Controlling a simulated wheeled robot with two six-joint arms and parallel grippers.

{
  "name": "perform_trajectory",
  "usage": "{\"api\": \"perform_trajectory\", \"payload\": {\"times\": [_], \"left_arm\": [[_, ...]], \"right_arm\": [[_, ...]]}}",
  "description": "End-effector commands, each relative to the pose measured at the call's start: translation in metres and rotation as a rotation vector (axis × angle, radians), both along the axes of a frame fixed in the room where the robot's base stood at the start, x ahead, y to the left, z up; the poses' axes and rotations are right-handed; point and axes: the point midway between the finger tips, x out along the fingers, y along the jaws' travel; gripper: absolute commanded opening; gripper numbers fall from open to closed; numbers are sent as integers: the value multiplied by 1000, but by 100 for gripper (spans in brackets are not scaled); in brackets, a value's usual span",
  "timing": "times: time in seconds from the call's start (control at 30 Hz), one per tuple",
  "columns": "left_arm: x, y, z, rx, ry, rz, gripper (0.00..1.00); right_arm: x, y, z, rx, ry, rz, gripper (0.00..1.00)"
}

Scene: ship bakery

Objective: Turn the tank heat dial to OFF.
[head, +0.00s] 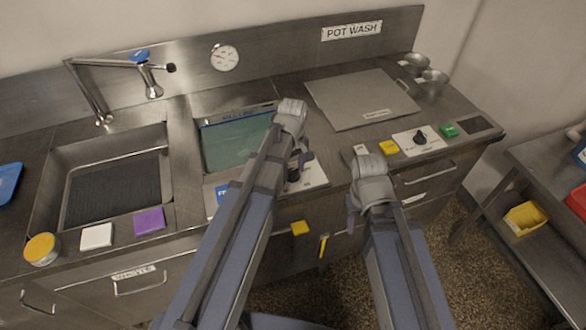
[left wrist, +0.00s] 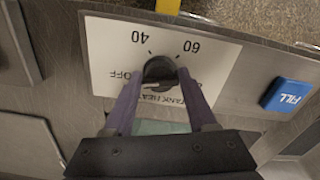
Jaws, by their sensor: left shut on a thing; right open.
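The tank heat dial (left wrist: 158,68) is a dark round knob on a white plate (left wrist: 105,40) marked OFF, 40, 60 and TANK HEAT. In the left wrist view, my left gripper (left wrist: 160,80) has a finger on each side of the knob and is shut on it. Which mark the knob points at is hard to tell. In the head view, my left gripper (head: 297,172) reaches down to the plate (head: 315,174) at the front of the filled tank, and my arm hides part of it. My right gripper (head: 352,210) is open, in front of the counter, apart from the dial.
A blue FILL button (left wrist: 287,95) sits beside the dial plate. The water tank (head: 232,145) lies behind it, with an empty sink (head: 70,150) to the left. Another black knob (head: 420,137), a yellow block (head: 389,147) and a green block (head: 449,130) are at the right.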

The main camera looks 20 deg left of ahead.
Motion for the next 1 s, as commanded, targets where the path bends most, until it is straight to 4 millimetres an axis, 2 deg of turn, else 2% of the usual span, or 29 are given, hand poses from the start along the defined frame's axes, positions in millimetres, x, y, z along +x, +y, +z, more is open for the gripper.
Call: {"api": "perform_trajectory", "payload": {"times": [0.47, 0.5, 0.73, 1.0], "left_arm": [[0, 0, 0, 0, 0, 13, 2], [0, 0, 0, 0, 0, 13, 62], [0, 0, 0, 0, 0, 11, 88], [0, 0, 1, 0, 0, 11, 88]], "right_arm": [[0, 0, 0, 0, 0, 0, 50], [0, 0, 0, 0, 0, 0, 50], [0, 0, 0, 0, 0, 0, 50], [0, 0, 1, 0, 0, 0, 50]]}}
